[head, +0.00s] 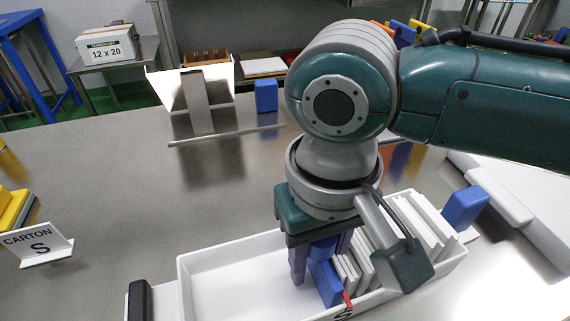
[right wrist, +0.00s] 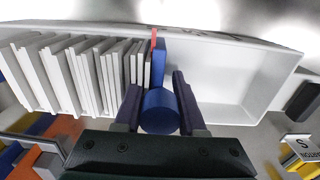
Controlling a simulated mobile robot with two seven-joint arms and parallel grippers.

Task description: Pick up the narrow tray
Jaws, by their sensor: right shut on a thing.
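A long, narrow white tray (head: 215,252) lies on the steel table, marked S on its near wall. It also shows in the right wrist view (right wrist: 262,60). Upright white packets (head: 372,262) fill its right part, and its left part is empty. A blue divider (head: 325,282) with a round knob (right wrist: 160,112) stands at the left end of the packets. My right gripper (right wrist: 157,100) is over the tray, fingers down, shut on the knob of this blue divider. A red pointer (head: 347,299) shows beside the divider at the near wall. My left gripper is not in view.
A black handle (head: 138,300) stands at the tray's left end. A blue block (head: 465,207) is at its right end. A CARTON S sign (head: 40,248) stands left. A white stand (head: 160,85) and a blue box (head: 266,95) are at the back. The table's middle left is clear.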

